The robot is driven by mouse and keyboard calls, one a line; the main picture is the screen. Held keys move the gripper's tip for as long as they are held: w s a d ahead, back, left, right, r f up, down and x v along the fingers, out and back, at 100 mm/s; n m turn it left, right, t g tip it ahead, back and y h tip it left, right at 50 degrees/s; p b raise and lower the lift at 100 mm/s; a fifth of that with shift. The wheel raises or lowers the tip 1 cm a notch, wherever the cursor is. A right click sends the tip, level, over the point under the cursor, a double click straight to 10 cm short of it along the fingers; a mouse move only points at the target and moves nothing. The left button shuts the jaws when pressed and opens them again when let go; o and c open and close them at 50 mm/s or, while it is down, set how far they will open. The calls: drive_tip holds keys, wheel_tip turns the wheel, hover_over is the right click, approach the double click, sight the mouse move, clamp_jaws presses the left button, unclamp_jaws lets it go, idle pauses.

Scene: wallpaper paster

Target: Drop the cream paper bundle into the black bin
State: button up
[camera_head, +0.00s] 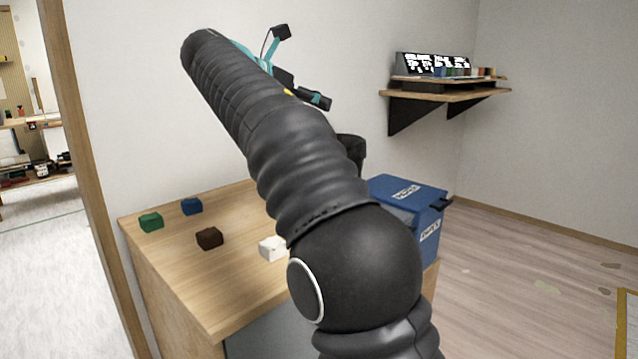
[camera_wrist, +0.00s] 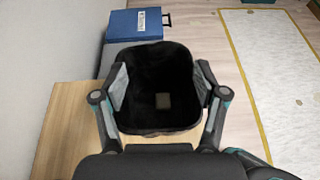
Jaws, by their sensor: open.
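The black bin (camera_wrist: 155,70) is below my gripper in the wrist view, its open mouth between the two fingers. A small tan block-like bundle (camera_wrist: 162,100), shaded, lies inside the bin, apart from the fingers; it looks like the cream paper bundle. In the head view the bin (camera_head: 352,150) is mostly hidden behind my arm. My gripper (camera_wrist: 160,80) is open and empty, with its fingers spread. In the head view my gripper (camera_head: 300,90) is raised above the bin, partly hidden by the arm.
On the wooden table (camera_head: 240,290) lie a green block (camera_head: 151,222), a blue block (camera_head: 192,206), a brown block (camera_head: 209,238) and a white block (camera_head: 270,248). A blue box (camera_head: 415,190) stands beside the bin. A wall shelf (camera_head: 440,95) is at the right.

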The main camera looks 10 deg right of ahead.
drive_tip(key=shift+v, duration=2.75)
drive_tip(key=s+d+f+m+g+y, duration=0.1)
drive_tip(key=s+d+f+m+y, duration=0.5)
drive_tip(key=s+d+f+m, duration=0.55)
drive_tip(key=s+a+f+m+y, duration=0.2)
drive_tip(key=s+f+m+y, duration=0.3)
drive_tip(key=s+f+m, duration=0.8)
drive_tip(key=s+f, duration=0.9)
drive_tip(key=f, duration=0.3)
drive_tip(key=shift+s+f+g, duration=0.15)
drive_tip(key=shift+s+g, duration=0.15)
drive_tip(key=shift+g, duration=0.1)
